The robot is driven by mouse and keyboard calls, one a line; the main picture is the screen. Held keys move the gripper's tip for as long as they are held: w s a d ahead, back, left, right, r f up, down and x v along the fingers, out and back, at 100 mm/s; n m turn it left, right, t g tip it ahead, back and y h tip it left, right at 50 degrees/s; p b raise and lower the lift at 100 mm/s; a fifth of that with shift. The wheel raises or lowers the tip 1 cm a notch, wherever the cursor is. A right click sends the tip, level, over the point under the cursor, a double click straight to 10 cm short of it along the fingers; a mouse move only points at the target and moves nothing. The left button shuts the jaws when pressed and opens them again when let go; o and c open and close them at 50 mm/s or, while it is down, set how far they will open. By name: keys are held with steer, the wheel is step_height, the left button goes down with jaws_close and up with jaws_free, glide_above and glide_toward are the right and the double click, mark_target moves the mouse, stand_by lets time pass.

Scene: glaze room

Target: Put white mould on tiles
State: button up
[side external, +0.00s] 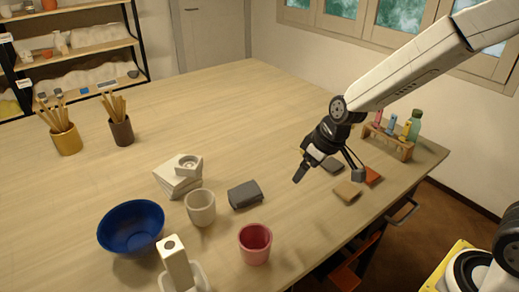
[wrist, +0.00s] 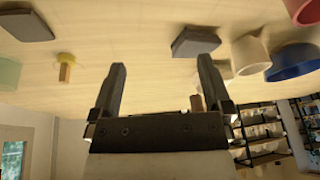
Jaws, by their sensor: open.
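A white block with a round recess (side external: 188,165), which looks like the white mould, sits on a low stack of white slabs (side external: 176,186) left of centre; I cannot tell whether the slabs are tiles or part of the mould. My gripper (side external: 300,172) is above the table, between the white stack and the loose tiles. In the wrist view its fingers (wrist: 162,65) are apart with nothing between them.
A grey block (side external: 245,194), a cream cup (side external: 201,208), a pink cup (side external: 255,244) and a blue bowl (side external: 131,227) stand near the white stack. A wooden rack (side external: 388,142) stands right. The table's back middle is clear.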

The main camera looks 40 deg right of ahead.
steer(key=s+d+f+m+h, duration=0.1)
steer(key=s+d, duration=0.1)
steer(key=s, duration=0.3)
steer(key=s+d+f+m+g, duration=0.1)
steer(key=s+d, duration=0.2)
steer(key=s, duration=0.3)
steer(key=shift+s+m+h, duration=0.3)
steer(key=shift+m+h, duration=0.1)
